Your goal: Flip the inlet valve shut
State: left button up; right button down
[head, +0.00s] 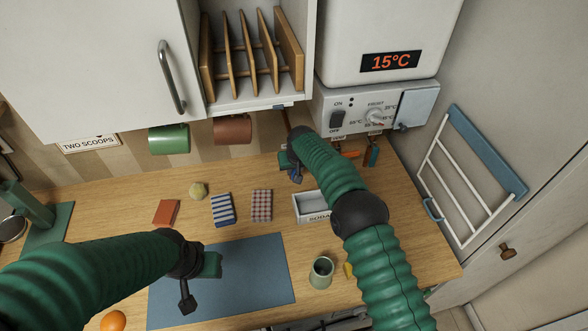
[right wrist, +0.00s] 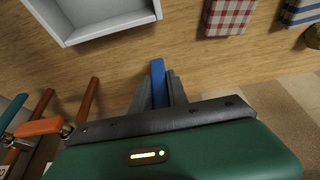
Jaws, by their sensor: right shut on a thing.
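My right gripper (head: 293,172) reaches under the boiler at the back of the counter. In the right wrist view its fingers (right wrist: 158,92) are shut on a blue lever (right wrist: 158,75), which stands out between them. The lever's base and its pipe are hidden, so I cannot tell its angle to the pipe. An orange lever (right wrist: 38,127) sits on a copper pipe beside it, and also shows in the head view (head: 350,154). My left gripper (head: 193,285) hangs over the blue mat; its finger gap is not clear.
The white boiler (head: 350,35) reads 15°C, above a control panel (head: 372,112). A teal lever (right wrist: 14,107) is left of the orange one. A white tray (head: 310,206), green cup (head: 321,270) and folded cloths (head: 262,204) stand on the counter. Mugs (head: 168,140) hang under the cupboard.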

dwell(0.9)
jog(key=shift+f+b, duration=0.25)
jog(key=shift+b, duration=0.1)
jog(key=h+b, duration=0.3)
jog(key=shift+d+f+n+t, duration=0.1)
jog(key=shift+d+n+t, duration=0.2)
jog(key=shift+d+n, duration=0.1)
jog(key=shift+r+h, duration=0.4)
jog(key=c, duration=1.4)
grip_release()
jog(key=shift+w+d, duration=0.1)
jog(key=shift+o, duration=0.6)
jog(key=shift+r, duration=0.1)
